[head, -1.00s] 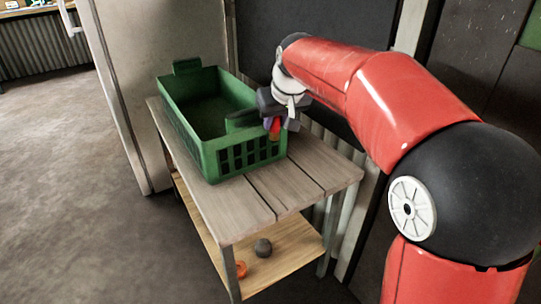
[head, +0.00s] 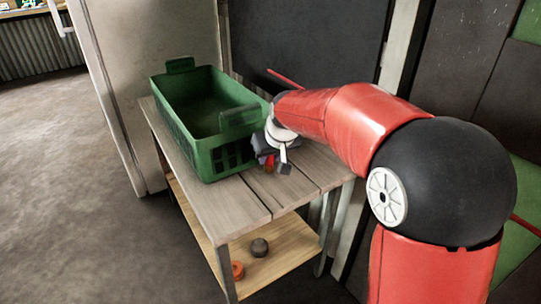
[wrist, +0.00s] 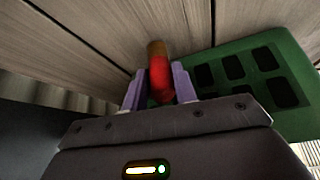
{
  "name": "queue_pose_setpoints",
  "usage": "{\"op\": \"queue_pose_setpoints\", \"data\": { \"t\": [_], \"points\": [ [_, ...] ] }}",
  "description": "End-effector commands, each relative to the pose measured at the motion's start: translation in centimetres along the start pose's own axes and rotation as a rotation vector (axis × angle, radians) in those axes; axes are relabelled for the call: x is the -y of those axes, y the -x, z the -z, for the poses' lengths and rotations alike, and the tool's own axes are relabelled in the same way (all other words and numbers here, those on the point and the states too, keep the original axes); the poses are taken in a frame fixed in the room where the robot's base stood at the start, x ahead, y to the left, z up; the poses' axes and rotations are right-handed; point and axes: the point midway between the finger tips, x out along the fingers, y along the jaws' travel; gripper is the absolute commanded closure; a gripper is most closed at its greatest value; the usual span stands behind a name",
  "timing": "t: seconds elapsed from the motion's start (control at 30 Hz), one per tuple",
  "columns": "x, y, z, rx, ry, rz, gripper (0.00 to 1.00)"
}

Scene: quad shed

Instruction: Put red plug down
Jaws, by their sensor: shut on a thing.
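The red plug (wrist: 160,78) is between the two fingers of my gripper (wrist: 160,88) in the wrist view, with its brownish-orange end pointing away from the gripper toward the planks. In the head view the red plug (head: 270,163) shows small below my gripper (head: 272,160). The gripper is shut on it, low over the grey plank top of the wooden table (head: 247,200), just right of the green crate (head: 205,155). I cannot tell whether the plug touches the planks.
The green crate's slotted wall (wrist: 250,75) is close beside the gripper in the wrist view. The front of the table top is clear. A dark wall stands behind.

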Motion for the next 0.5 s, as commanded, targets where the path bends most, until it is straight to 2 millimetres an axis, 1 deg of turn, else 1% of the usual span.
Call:
{"op": "queue_pose_setpoints", "data": {
  "t": [0.1, 0.13, 0.27, 0.5],
  "points": [
    [-0.02, -0.32, -0.18, 0.0, 0.0, 0.0, 0.95],
    [-0.02, -0.19, -0.11, 0.0, 0.0, 0.0, 0.68],
    [-0.01, -0.17, -0.1, 0.0, -0.001, 0.0, 0.51],
    [-0.01, -0.15, -0.09, 0.0, -0.001, 0.0, 0.5]
  ]
}}
